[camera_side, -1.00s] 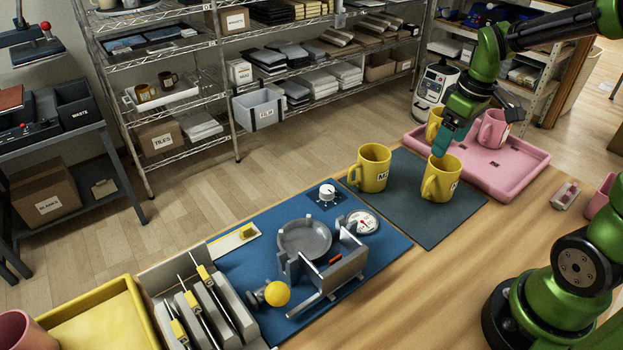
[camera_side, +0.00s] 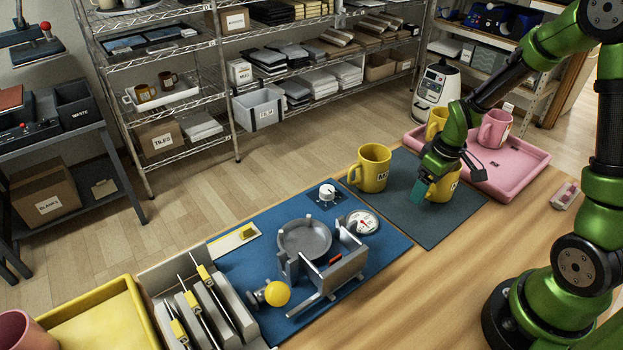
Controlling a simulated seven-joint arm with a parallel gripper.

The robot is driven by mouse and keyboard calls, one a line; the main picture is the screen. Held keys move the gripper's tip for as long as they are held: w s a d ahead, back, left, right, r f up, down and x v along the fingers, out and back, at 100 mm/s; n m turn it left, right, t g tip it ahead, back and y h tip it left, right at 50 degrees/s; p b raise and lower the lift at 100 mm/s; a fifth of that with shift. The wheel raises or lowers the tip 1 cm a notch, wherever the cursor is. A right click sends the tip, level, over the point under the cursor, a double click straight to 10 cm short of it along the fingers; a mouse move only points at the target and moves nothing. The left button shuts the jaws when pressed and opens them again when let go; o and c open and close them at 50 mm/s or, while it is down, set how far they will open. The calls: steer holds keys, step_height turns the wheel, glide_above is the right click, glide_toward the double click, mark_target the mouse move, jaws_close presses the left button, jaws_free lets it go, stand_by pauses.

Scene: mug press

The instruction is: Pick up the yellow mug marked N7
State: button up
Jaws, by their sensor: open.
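Two yellow mugs stand upright on the dark grey mat. I cannot tell which mug is marked N7. My gripper (camera_side: 418,190), with teal fingers, is open and tilted down at the left side of the right mug, over where its handle is. Whether the fingers touch or straddle the handle cannot be told.
A pink tray (camera_side: 520,180) behind holds a pink mug (camera_side: 492,130) and another yellow mug (camera_side: 435,121). A blue mat (camera_side: 255,262) with a grey press fixture (camera_side: 305,238) lies to the left. The wooden table (camera_side: 440,285) in front is clear.

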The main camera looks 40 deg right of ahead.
steer(key=shift+f, duration=0.1)
steer(key=shift+c, duration=0.3)
jaws_close()
